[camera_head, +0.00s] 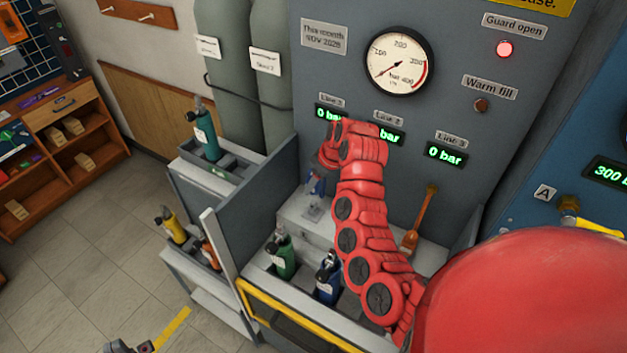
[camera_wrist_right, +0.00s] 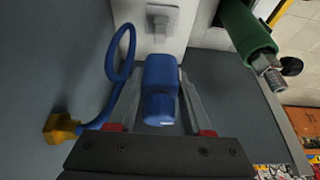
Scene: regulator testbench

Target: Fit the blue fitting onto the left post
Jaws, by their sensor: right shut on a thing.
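The blue fitting (camera_wrist_right: 160,85) sits between the two fingers of my right gripper (camera_wrist_right: 161,85). A blue hose (camera_wrist_right: 110,65) loops from it to a brass nut (camera_wrist_right: 61,128) on the grey panel. A pale square mount (camera_wrist_right: 160,18) lies just beyond the fitting; I cannot tell whether they touch. In the head view, the fitting (camera_head: 316,185) shows small and partly hidden beneath my red right arm, above the pale ledge by the panel's left side. The left post is not clearly visible. Only part of my left gripper (camera_head: 130,347) shows at the bottom edge, its jaws unclear.
A green bottle (camera_head: 282,262) and a blue bottle (camera_head: 327,280) stand in the bench's front slots. A green cylinder (camera_wrist_right: 248,35) shows close by in the wrist view. A grey divider (camera_head: 238,215) and yellow rail (camera_head: 300,318) bound the bench. An orange-brown piece (camera_head: 425,215) stands right.

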